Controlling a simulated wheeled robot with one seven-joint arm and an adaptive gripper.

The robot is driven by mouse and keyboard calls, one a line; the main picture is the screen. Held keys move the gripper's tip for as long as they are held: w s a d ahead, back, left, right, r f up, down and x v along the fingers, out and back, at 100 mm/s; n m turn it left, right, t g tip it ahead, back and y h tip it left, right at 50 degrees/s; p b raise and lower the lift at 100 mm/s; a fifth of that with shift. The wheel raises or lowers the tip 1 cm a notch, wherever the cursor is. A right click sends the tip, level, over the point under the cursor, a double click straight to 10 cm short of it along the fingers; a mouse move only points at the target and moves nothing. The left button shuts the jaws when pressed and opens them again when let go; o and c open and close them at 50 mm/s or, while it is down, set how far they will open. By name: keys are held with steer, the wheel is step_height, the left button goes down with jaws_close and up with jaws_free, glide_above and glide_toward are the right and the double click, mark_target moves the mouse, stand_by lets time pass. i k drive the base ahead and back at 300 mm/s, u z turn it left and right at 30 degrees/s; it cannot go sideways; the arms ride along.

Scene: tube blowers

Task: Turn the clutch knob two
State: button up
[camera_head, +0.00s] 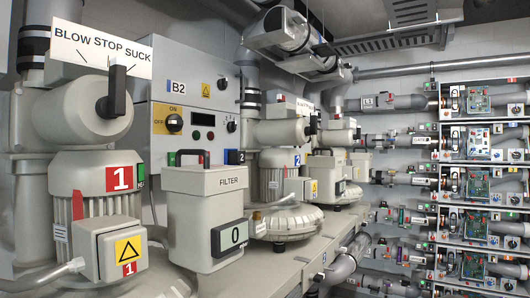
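No label in view reads "clutch", so I cannot tell for sure which part is clutch knob two. The second blower (283,176) carries a blue "2" label and stands behind the filter box, right of the picture's middle. A dark upright handle (313,124) sits on the end of the cylinder above it; its position label is too small to read. My gripper is not in view.
The first blower (90,185), with a red "1" and a BLOW STOP SUCK handle (116,92), stands close at left. A grey filter box (203,205) partly blocks the second blower. Racks of circuit boards (480,185) line the right. A bench (300,262) carries the blowers.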

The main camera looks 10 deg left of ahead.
mark_target(280, 98)
steer(key=z, duration=1.45)
steer(key=i, duration=1.95)
steer(key=u, duration=2)
